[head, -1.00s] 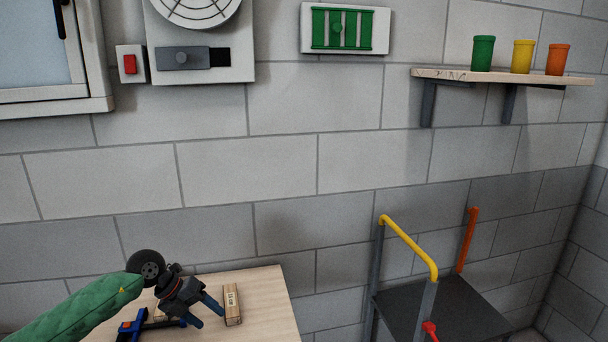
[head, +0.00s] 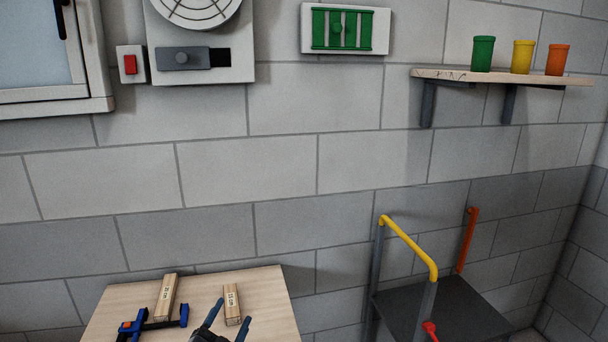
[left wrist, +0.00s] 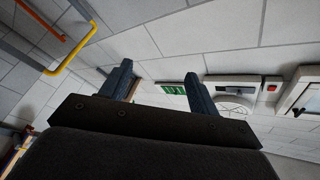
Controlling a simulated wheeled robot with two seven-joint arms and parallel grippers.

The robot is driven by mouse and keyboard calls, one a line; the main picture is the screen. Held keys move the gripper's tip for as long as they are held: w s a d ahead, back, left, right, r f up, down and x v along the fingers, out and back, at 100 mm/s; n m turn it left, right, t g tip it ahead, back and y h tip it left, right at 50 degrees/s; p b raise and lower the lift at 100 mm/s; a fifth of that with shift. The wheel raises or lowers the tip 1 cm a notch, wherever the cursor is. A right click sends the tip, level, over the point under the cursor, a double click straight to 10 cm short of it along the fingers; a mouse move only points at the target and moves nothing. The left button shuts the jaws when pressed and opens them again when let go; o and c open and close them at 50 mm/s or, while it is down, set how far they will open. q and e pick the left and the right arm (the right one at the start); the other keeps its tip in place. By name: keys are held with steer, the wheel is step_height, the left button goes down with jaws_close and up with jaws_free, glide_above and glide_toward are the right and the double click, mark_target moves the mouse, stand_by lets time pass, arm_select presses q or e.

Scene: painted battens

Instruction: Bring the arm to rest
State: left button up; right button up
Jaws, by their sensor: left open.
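My left gripper (head: 226,322) shows at the bottom edge of the head view, in front of the wooden table. Its two blue-grey fingers are apart with nothing between them. In the left wrist view the same open fingers (left wrist: 158,90) point toward the grey block wall. My left arm is mostly out of the head view. My right gripper is not in view.
A blue and black clamp (head: 152,322) lies by the left batten on the wooden table (head: 265,290). A dark cart (head: 440,300) with a yellow rail (head: 408,247) stands at the right. A wall shelf (head: 500,77) holds green, yellow and orange cups.

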arm_select(q)
steer(key=s+a+f+n+g+y, duration=0.45)
steer(key=s+f+n+y, duration=0.2)
steer(key=f, duration=0.35)
steer(key=s+f+n+g, duration=0.1)
steer(key=s+f+g, duration=0.35)
steer(key=s, duration=0.35)
steer(key=s+f+n+g+h, duration=0.1)
steer(key=s+f+g, duration=0.2)
steer(key=s+f, duration=0.35)
steer(key=s+f+n+g, duration=0.1)
steer(key=s+f+g, duration=0.25)
steer(key=s, duration=0.65)
steer(key=s+d+f+g, duration=0.1)
steer(key=s+f, duration=0.1)
steer(key=f, duration=1.6)
steer(key=s+d+f+g, duration=0.2)
steer(key=f, duration=1.7)
steer(key=shift+s+d+f, duration=0.15)
steer(key=shift+d, duration=0.15)
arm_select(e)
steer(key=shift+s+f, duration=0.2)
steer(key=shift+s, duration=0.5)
arm_select(q)
steer(key=shift+h, duration=0.25)
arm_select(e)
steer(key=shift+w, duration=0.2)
